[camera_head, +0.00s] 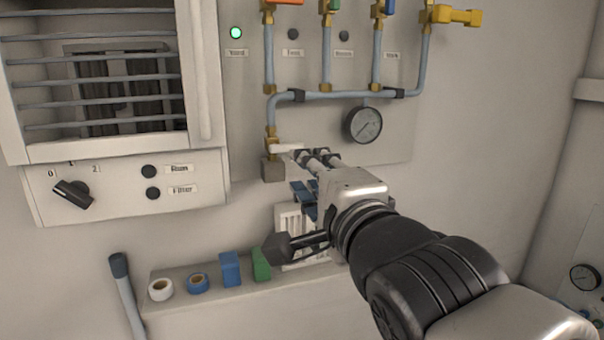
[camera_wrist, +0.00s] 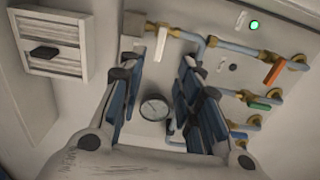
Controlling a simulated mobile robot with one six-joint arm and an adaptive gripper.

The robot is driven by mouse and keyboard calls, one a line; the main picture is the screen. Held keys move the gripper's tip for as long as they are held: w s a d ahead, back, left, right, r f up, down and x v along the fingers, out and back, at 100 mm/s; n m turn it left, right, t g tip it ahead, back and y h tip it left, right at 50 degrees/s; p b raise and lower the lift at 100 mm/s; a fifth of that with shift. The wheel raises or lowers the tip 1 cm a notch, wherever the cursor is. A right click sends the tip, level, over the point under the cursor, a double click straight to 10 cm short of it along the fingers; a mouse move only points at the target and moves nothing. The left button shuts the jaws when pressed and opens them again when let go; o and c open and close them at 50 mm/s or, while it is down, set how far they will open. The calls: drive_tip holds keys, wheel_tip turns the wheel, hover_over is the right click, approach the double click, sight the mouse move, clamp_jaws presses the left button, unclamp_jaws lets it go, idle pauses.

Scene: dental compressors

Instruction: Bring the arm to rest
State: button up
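My arm reaches in from the lower right in the head view. My gripper (camera_head: 287,200) is in front of the wall, below the pipe panel. One finger is up near the white lever (camera_head: 285,148), and the other is lower left above the shelf. In the wrist view my gripper (camera_wrist: 160,72) shows its two blue-padded fingers spread apart, with nothing held between them. The round gauge (camera_wrist: 154,107) shows in the gap. The white lever (camera_wrist: 161,42) shows beyond the fingertips; I cannot tell whether a finger touches it.
A panel holds pipes (camera_head: 345,95), colored valve handles such as the yellow one (camera_head: 457,16), and a lit green lamp (camera_head: 236,33). A shelf (camera_head: 215,307) below carries tape rolls and blue and green blocks. A louvered cabinet (camera_head: 110,75) is at left.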

drive_tip(key=s+d+f+n+g+h+b, duration=0.1)
drive_tip(key=s+d+f+n+g+h, duration=0.2)
drive_tip(key=f, duration=0.6)
drive_tip(key=s+d+f+n+g+h+b, duration=0.1)
drive_tip(key=s+d+f+n+g, duration=0.4)
drive_tip(key=f, duration=0.5)
drive_tip(key=s+d+f+n+g, duration=0.1)
drive_tip(key=s+f+n+g, duration=0.1)
drive_tip(key=s+f, duration=0.4)
drive_tip(key=s+d+f+n+g+h, duration=0.1)
drive_tip(key=s+d+f+n+g, duration=0.1)
drive_tip(key=s+f+n, duration=0.2)
drive_tip(key=s+f+b, duration=0.1)
drive_tip(key=s, duration=0.1)
drive_tip(key=shift+s+d+f+n+g, duration=0.15)
drive_tip(key=shift+s+f+n+g, duration=0.15)
drive_tip(key=shift+s+f+n, duration=0.1)
